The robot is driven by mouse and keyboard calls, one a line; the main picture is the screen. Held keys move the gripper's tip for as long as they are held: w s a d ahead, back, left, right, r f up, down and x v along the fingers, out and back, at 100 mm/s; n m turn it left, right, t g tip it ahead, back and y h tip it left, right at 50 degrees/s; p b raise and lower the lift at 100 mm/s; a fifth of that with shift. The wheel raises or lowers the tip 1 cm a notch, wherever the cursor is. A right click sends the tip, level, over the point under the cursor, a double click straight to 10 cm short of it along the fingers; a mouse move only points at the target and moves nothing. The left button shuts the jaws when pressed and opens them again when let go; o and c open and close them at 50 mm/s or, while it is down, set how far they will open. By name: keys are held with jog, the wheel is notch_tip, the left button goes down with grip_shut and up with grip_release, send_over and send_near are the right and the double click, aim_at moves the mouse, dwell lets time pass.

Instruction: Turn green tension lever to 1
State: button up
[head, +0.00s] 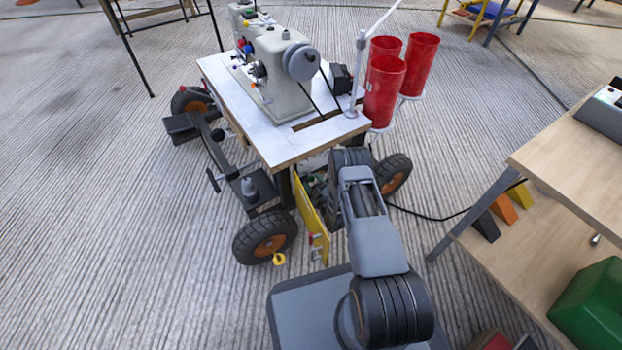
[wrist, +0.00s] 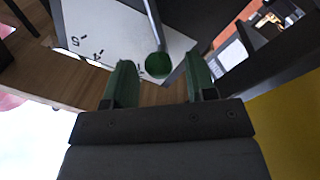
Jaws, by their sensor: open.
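The green tension lever shows in the wrist view as a thin grey rod with a round green knob (wrist: 158,65) at its end. It lies in front of a white scale plate (wrist: 112,28) with dark numerals. A 5 and a 4 are readable to the left of the knob; a mark beside the knob is partly hidden. My gripper (wrist: 159,72) is open, with one green finger to each side of the knob. The knob appears in the gap near the fingertips, with no contact visible. In the head view the lever and my gripper are hidden.
My arm reaches low beside a wheeled cart with a white-topped table (head: 225,72) bearing a sewing machine (head: 275,65). A yellow panel (head: 309,215) is close left of my arm. A wooden bench (head: 575,160) stands right.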

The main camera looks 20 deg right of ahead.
jog(key=p+v, duration=0.3)
jog(key=v, duration=0.9)
jog(key=shift+p, duration=0.35)
jog(key=shift+r, duration=0.1)
